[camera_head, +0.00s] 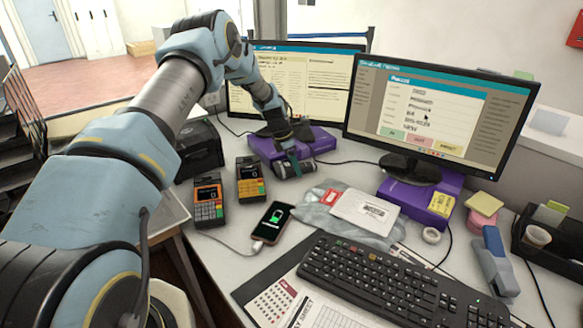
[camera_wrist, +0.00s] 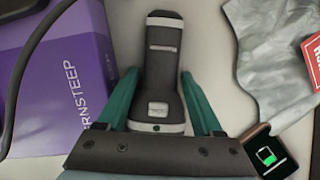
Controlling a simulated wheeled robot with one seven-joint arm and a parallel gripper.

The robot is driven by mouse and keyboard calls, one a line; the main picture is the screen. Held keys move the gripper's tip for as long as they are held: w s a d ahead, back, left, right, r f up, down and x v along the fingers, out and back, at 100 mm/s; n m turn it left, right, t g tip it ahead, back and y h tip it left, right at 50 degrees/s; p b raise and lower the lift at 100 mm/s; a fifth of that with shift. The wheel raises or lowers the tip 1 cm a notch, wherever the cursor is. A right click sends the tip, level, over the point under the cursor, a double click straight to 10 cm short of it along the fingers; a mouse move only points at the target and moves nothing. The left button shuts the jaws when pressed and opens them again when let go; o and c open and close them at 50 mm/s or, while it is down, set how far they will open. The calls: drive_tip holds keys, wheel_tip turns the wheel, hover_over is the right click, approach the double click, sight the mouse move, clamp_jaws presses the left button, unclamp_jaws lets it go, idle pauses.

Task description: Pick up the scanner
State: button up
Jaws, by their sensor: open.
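The scanner (camera_wrist: 163,68) is a dark grey handheld device with pale bands at both ends. In the wrist view it lies lengthwise between the two teal fingers of my gripper (camera_wrist: 160,76). The fingers are open, one on each side, with a narrow gap visible beside it. In the head view my gripper (camera_head: 292,158) points down over the scanner (camera_head: 300,168), which lies on the counter in front of a purple box. My fingers partly hide it there.
The purple box (camera_head: 318,142) stands close behind the scanner. Two card terminals (camera_head: 208,200) (camera_head: 250,180) and a phone (camera_head: 272,222) lie to the left and front. A grey mailing bag (camera_head: 320,212) lies to the right. Monitors (camera_head: 437,110) (camera_head: 300,80) stand behind.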

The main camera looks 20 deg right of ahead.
drive_tip(key=shift+c, duration=0.4)
clamp_jaws()
